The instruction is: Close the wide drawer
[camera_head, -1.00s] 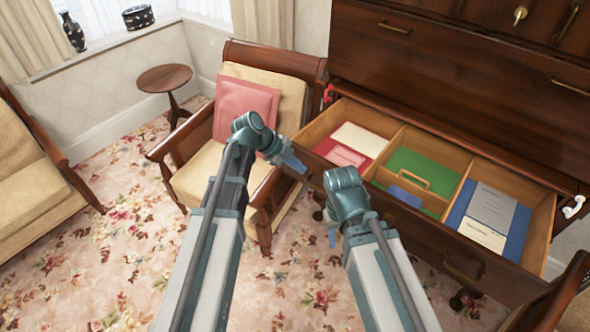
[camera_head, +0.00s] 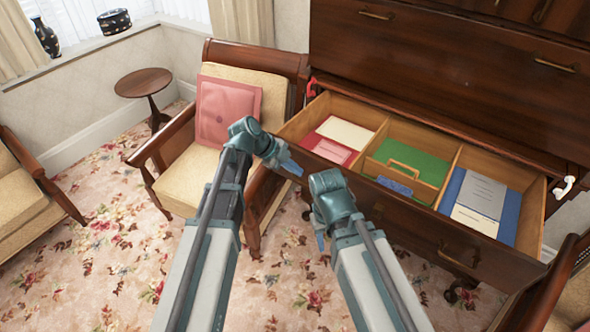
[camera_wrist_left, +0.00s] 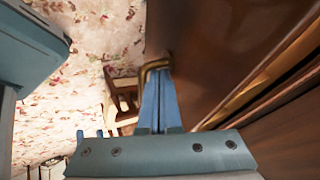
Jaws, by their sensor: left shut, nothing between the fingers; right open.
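The wide drawer (camera_head: 533,225) is dark wood with a pale wooden inside and stands pulled out from the chest. Its right brass handle (camera_head: 461,257) shows on the front face. My left gripper (camera_head: 291,167) is shut and empty at the left end of the drawer front. In the left wrist view its blue fingers (camera_wrist_left: 157,102) are together, with a brass handle (camera_wrist_left: 155,66) by their tips and the drawer's dark front (camera_wrist_left: 195,50) to the right. I cannot tell whether they touch. My right gripper (camera_head: 320,238) is open, pointing down in front of the drawer, partly hidden by its wrist.
An armchair (camera_head: 192,175) with a pink cushion (camera_head: 226,112) stands left of the drawer. A second wooden chair (camera_head: 545,300) is at the lower right. A round side table (camera_head: 143,82) stands by the wall. Flowered carpet (camera_head: 110,255) lies clear on the left.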

